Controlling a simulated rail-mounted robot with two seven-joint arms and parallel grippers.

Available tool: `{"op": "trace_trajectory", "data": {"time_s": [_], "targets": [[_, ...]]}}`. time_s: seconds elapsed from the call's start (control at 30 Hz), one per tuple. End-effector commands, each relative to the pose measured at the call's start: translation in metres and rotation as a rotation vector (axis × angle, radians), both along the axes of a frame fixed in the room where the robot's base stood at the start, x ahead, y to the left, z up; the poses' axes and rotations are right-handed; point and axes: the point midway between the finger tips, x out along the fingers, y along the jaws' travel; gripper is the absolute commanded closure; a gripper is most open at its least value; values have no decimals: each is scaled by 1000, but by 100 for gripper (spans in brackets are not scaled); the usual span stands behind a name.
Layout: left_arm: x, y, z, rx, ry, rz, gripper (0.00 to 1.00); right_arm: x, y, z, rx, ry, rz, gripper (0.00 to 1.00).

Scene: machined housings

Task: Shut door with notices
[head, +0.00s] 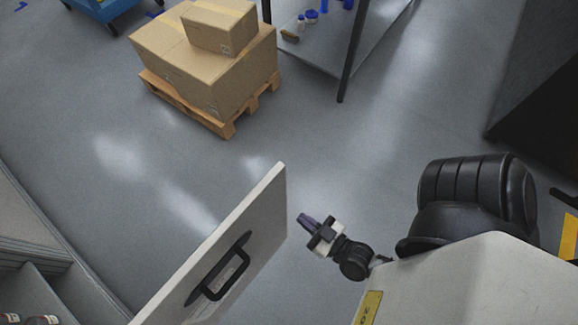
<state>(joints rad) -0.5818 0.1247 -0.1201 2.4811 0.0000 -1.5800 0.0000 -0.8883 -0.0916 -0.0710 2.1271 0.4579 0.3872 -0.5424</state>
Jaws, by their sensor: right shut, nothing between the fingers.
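A light grey door (240,240) stands swung open at the lower centre, seen from above at an angle. Its near face carries a black handle (222,268). I cannot make out any notices on the part of the door in view. My right gripper (302,218) is shut and empty, just right of the door's far edge, with a small gap in the picture between them. I cannot tell whether it is level with the door. My left gripper is not in view.
Cardboard boxes (175,60) stand on a wooden pallet (222,126) at the upper left. A dark-legged bench (335,45) with small items is at the top. A dark cabinet (540,90) is at right. Grey steps or shelves (40,285) are at lower left. The middle floor is clear.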

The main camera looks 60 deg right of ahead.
Motion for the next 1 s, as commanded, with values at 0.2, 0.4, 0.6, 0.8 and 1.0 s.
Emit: {"op": "trace_trajectory", "data": {"time_s": [0.2, 0.4, 0.6, 0.8, 1.0], "targets": [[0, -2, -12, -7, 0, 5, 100, 34, -7, -2, 0, -3, -2, 100], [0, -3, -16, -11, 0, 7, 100, 51, -10, -1, 0, -1, -2, 100], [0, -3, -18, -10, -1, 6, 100, 57, -12, 0, 0, 1, -1, 100], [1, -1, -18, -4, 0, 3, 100, 57, -12, 0, -1, 1, -1, 100], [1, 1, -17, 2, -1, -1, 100, 58, -13, 0, -1, 1, 0, 100]]}}
